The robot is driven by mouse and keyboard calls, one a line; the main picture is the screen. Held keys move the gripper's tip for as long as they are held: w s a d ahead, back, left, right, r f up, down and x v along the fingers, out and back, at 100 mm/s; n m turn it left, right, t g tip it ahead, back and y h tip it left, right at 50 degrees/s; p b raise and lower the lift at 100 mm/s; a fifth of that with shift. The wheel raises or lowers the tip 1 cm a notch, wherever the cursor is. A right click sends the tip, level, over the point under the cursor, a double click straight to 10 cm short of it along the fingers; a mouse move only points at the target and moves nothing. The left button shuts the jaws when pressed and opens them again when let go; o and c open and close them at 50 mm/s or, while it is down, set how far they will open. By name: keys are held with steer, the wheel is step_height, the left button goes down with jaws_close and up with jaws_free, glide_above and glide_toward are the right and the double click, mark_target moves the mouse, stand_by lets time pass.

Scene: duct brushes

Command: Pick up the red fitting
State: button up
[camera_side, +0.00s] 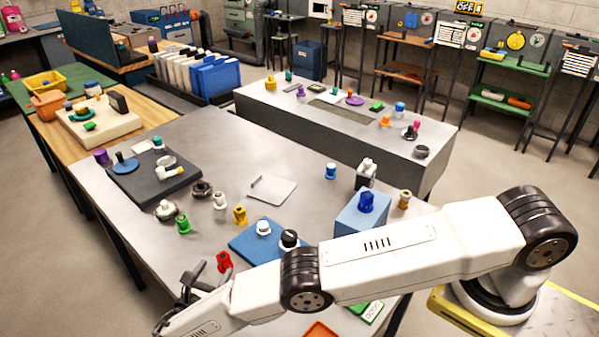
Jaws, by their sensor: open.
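The red fitting (224,262) stands upright near the front left edge of the grey table (130,215). My gripper (205,275) is at the lower left of the picture, just left of the red fitting. Its dark fingers are open, and I see nothing between them. Part of the gripper is hidden behind my white arm. I cannot tell exactly how far the fingers are from the fitting, but they appear close to it.
A green fitting (183,225) and a yellow fitting (240,216) stand behind the red one. A blue mat (246,248) with white and black fittings lies to its right. A blue block (350,220) stands farther right. Bare table lies around the grey plate (285,187).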

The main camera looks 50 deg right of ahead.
mark_target(220, 261)
steer(key=shift+x, duration=2.55)
jaws_close()
